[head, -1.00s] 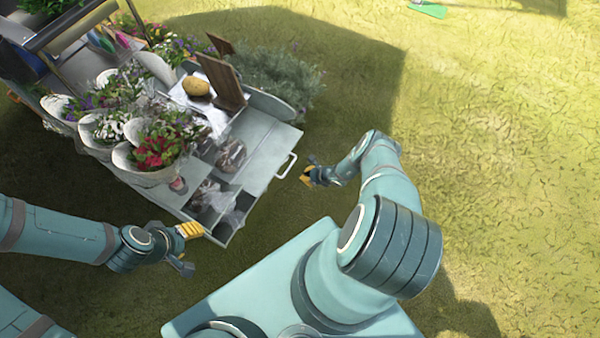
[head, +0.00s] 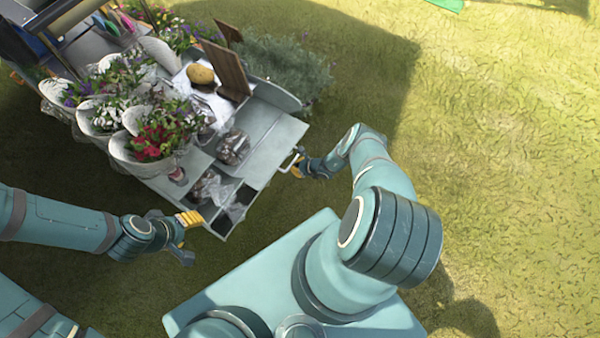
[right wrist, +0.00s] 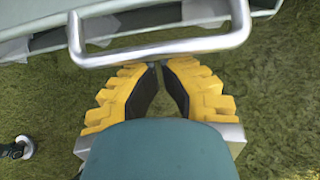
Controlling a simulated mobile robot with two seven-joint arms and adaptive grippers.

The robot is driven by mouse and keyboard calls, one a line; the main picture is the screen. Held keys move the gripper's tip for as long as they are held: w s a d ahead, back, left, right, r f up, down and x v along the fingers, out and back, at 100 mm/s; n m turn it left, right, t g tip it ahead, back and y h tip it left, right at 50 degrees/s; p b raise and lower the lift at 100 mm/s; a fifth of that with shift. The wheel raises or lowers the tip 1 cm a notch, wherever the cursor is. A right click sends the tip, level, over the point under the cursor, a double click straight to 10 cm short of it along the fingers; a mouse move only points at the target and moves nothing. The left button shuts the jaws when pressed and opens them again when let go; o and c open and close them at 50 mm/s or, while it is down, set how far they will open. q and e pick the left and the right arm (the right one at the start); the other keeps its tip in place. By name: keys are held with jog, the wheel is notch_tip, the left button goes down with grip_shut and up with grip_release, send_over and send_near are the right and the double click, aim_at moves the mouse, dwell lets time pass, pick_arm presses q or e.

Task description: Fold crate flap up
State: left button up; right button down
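A grey drawer-like tray (head: 277,148) juts out of the flower cart, with a silver handle (head: 292,160) on its outer edge. My right gripper (head: 297,171) is at this handle. In the right wrist view the handle (right wrist: 165,52) crosses just beyond my yellow fingertips (right wrist: 158,66), which are almost together, with nothing seen between them. I cannot tell whether they touch the bar. My left gripper (head: 190,219) is beside the tray's near corner; its opening is unclear. A brown wooden board (head: 224,70) stands upright by a potato-like item (head: 200,74). I cannot tell which part is the crate flap.
Several white flower buckets (head: 143,166) stand along the cart's left side. Bagged dark goods (head: 233,147) lie in the tray's compartments. A leafy bush (head: 285,70) grows behind the cart. The grass to the right is open.

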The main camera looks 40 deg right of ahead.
pick_arm(q)
jog(key=shift+s, duration=0.45)
pick_arm(e)
jog(key=shift+w+r, duration=0.1)
jog(key=shift+r, duration=0.3)
pick_arm(q)
jog(key=shift+r, duration=0.15)
pick_arm(e)
jog(key=shift+r, duration=0.1)
